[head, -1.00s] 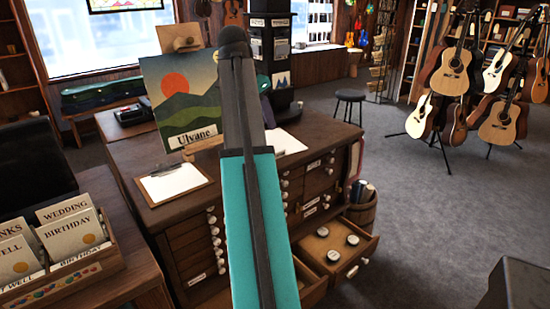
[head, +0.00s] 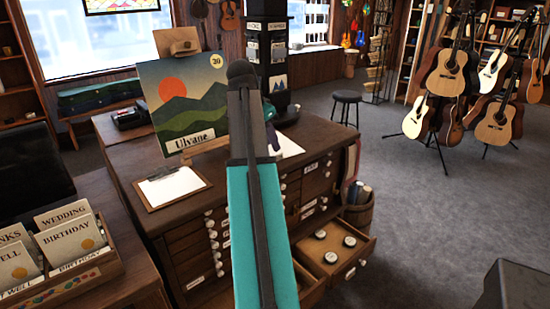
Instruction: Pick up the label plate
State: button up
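A small pale plate with the word "Ulvane" (head: 191,141) is in the head view, at the lower edge of a landscape painting (head: 180,103). I cannot tell whether it is fixed to the painting or rests against it. The painting stands upright on a wooden easel (head: 186,44) on the dark drawer cabinet. My teal and dark arm rises through the middle of the view, to the right of the plate. My gripper's fingers do not show clearly; the arm hides that area.
A clipboard with white paper (head: 172,187) lies on the drawer cabinet (head: 140,160) in front of the painting. A lower drawer (head: 328,262) stands open with several round items. A card box (head: 60,270) is at the lower left.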

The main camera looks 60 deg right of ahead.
jog(key=shift+d+f, duration=0.15)
jog(key=shift+f, duration=0.2)
jog(key=shift+f, duration=0.1)
jog(key=shift+p+x, duration=0.8)
jog(key=shift+x, duration=1.75)
jog(key=shift+w, duration=0.2)
grip_shut()
